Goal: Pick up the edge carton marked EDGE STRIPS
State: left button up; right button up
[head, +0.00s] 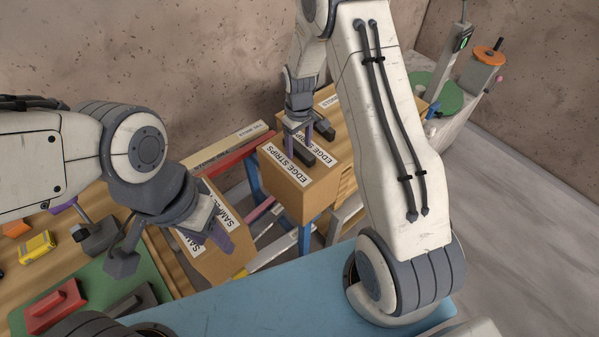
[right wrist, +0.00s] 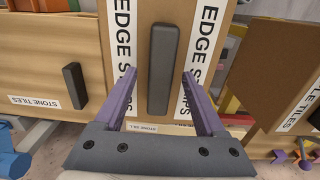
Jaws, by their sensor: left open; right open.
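The brown edge carton (head: 298,198) with white EDGE STRIPS labels stands near the middle of the head view. In the right wrist view the carton (right wrist: 141,60) fills the centre, with a dark grey bar handle (right wrist: 163,70) between two EDGE STRIPS labels. My right gripper (head: 300,145) is above the carton top in the head view. In the right wrist view its purple fingers (right wrist: 160,90) are spread apart, one on each side of the handle in the picture, holding nothing. My left gripper (head: 170,250) is open and empty beside a carton marked SAMPLE (head: 222,262).
In the right wrist view a STONE TILES carton (right wrist: 50,70) is at left and another labelled carton (right wrist: 288,60) at right. The green mat (head: 105,278) holds a red block (head: 55,306). A blue surface (head: 270,300) lies in front.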

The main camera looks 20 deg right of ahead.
grip_shut()
jog(key=shift+w+r, duration=0.1)
dwell(1.3)
